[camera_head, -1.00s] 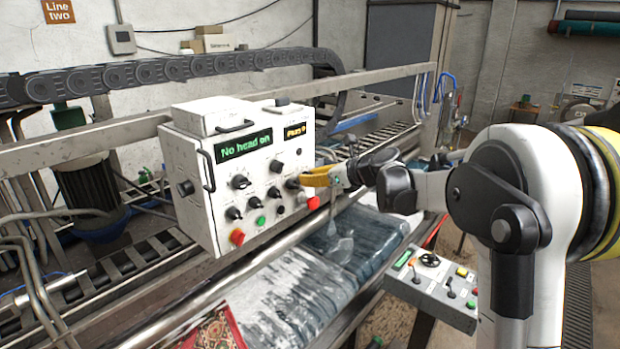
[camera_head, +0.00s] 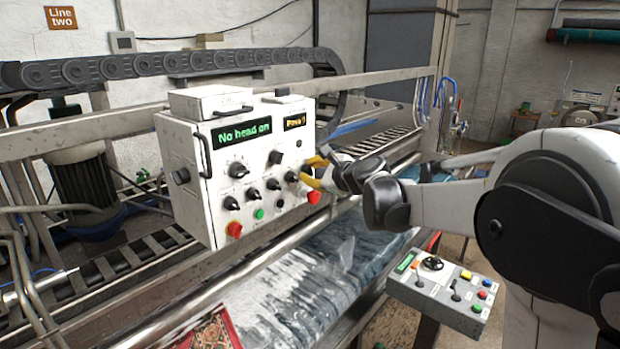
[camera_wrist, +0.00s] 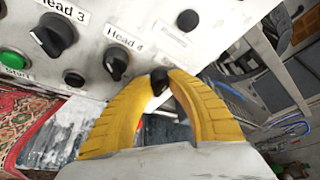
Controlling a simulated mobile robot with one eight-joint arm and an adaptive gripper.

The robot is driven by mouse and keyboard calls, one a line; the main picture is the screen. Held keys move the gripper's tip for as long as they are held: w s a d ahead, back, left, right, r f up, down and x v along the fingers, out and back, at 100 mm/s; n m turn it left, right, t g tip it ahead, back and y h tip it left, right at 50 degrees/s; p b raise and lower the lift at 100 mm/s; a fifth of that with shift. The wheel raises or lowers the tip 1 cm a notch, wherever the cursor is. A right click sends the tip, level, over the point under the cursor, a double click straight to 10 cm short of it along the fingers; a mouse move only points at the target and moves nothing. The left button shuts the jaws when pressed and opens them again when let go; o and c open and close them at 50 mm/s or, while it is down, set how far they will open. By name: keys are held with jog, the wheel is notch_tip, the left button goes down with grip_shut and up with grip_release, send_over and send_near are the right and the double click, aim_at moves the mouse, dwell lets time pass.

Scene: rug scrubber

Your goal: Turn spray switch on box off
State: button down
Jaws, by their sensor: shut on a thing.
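The white control box (camera_head: 190,150) hangs above the machine's bed, with lit displays reading "No head on" and a partly hidden second word. Its front carries several black knobs, red buttons and a green button. My gripper (camera_head: 312,172) reaches the box's right side from the right with yellow fingers. In the wrist view my gripper (camera_wrist: 162,76) is shut on a small black knob (camera_wrist: 160,84), a fingertip on either side. I cannot read a spray label. Black switches labelled Head 3 (camera_wrist: 52,36) and Head 4 (camera_wrist: 116,62) are left of the fingers.
A red button (camera_head: 313,197) is just below the fingers. A black round button (camera_wrist: 188,20) is above them in the wrist view. A grey control panel (camera_head: 420,290) stands lower right. A metal rail (camera_head: 370,85) runs behind the box. A patterned rug (camera_head: 215,332) lies below.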

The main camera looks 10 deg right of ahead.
jog(key=n+t+b, duration=0.2)
jog(key=n+b, duration=0.1)
jog(key=n, duration=0.1)
jog(key=shift+f+h, duration=0.1)
jog(key=shift+h, duration=0.3)
dwell(0.4)
jog(key=c, duration=1.2)
grip_release()
